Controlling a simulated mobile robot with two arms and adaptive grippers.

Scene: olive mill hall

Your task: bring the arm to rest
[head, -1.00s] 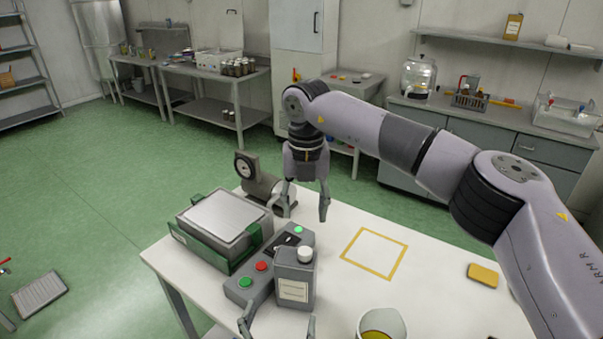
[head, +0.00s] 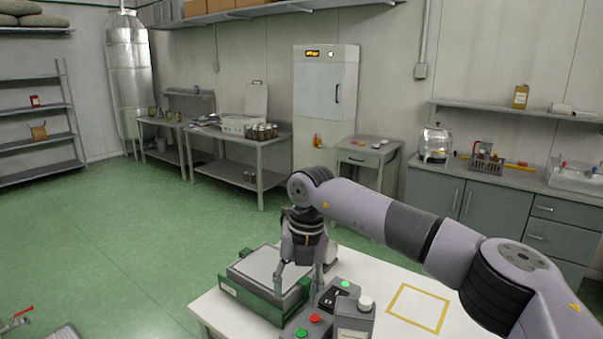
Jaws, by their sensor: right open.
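My right arm comes in from the right, and its gripper (head: 299,288) hangs pointing down with its two fingers apart and nothing between them. In the picture the fingers overlap the right side of the green-framed scale (head: 243,296) on the white table (head: 211,316). I cannot tell whether they touch anything. A control box with green and red buttons (head: 314,319) and a grey bottle with a white cap (head: 355,321) are just right of the fingers. My left gripper is not in view.
A yellow square outline (head: 418,308) marks a bare part of the table. Green floor (head: 140,245) lies open to the left. A steel bench (head: 223,166) with jars, a white cabinet (head: 323,105) and a grey counter (head: 490,205) stand along the back wall.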

